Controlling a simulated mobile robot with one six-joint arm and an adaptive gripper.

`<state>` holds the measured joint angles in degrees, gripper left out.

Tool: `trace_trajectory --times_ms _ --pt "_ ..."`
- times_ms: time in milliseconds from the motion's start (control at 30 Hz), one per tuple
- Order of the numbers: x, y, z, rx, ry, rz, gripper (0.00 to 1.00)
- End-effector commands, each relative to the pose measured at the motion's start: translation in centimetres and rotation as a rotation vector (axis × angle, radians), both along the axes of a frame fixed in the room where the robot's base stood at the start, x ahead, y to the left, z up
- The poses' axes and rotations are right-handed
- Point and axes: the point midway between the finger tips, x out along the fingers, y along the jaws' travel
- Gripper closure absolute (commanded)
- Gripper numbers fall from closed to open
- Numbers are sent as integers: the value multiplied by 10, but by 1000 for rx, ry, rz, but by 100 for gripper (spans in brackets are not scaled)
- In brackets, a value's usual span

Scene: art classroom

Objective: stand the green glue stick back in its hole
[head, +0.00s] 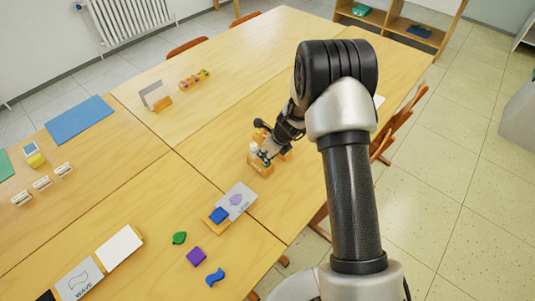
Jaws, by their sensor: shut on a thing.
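My gripper (265,150) is low over the middle table, at a small orange-brown wooden holder (262,170). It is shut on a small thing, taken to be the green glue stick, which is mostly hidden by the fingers. A white upright piece (254,148) shows just left of the fingers, at the holder. The holder's holes are hidden by the gripper and too small to make out. I cannot tell whether the held stick is in a hole or above it.
In front of the holder lie a grey picture card (239,197), a blue block (218,215), a green piece (179,238), a purple piece (196,257) and a blue wavy piece (215,276). A blue mat (79,120) lies far left. The table between is mostly clear.

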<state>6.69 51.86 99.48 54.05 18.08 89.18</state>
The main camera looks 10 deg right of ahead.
Motion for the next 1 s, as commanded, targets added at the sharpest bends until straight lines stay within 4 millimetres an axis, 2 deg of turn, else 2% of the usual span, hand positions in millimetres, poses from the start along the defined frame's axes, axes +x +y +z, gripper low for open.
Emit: trace_trajectory --times_ms 800,833,1000 --pt "0 0 -6 0 0 0 100" --pt "0 0 -6 0 0 0 77" --pt "0 0 -6 0 0 0 66"
